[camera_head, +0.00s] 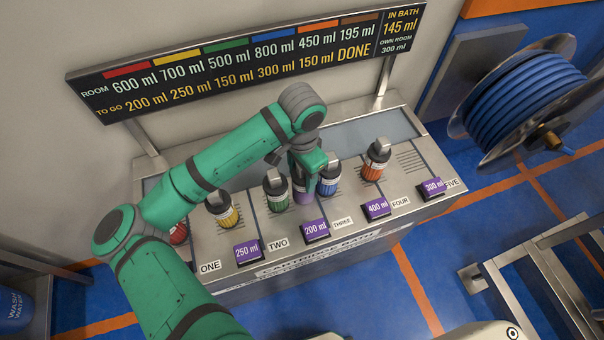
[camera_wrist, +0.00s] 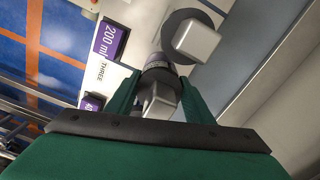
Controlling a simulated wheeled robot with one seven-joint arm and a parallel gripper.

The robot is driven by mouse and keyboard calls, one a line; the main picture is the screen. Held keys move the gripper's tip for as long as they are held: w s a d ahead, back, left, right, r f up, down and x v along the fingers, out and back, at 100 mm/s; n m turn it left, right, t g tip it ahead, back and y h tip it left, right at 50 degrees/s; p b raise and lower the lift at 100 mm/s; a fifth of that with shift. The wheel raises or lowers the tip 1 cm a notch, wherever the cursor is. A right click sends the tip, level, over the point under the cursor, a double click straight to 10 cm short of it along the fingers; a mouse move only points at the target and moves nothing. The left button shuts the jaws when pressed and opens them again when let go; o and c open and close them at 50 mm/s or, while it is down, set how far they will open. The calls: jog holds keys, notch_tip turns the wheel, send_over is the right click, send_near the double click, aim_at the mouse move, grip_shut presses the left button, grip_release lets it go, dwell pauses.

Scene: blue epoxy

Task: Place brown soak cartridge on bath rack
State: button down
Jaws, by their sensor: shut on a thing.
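My gripper (camera_head: 305,172) is over the middle of the metal bath rack (camera_head: 290,255). It is shut on the grey cap of a purple-bodied cartridge (camera_head: 303,195), between the green and blue cartridges. In the wrist view the cap (camera_wrist: 158,100) sits between my gripper's fingers (camera_wrist: 158,95). I cannot tell whether the held cartridge touches the rack. I see no brown-banded cartridge; the sign (camera_head: 250,60) lists brown at 195 ml with DONE under it. The rack carries labels ONE to FIVE and purple ml tags (camera_head: 316,230).
Yellow (camera_head: 223,212), green (camera_head: 277,192), blue (camera_head: 329,178) and orange (camera_head: 373,165) cartridges stand along the rack. A red one (camera_head: 178,234) is partly hidden by my arm. A blue hose reel (camera_head: 525,95) hangs at right. A metal frame (camera_head: 530,270) stands on the floor.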

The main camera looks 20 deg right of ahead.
jog(key=shift+f, duration=0.15)
jog(key=c, duration=0.9)
grip_release()
notch_tip(320, 180, up, 12)
jog(key=shift+r, duration=0.2)
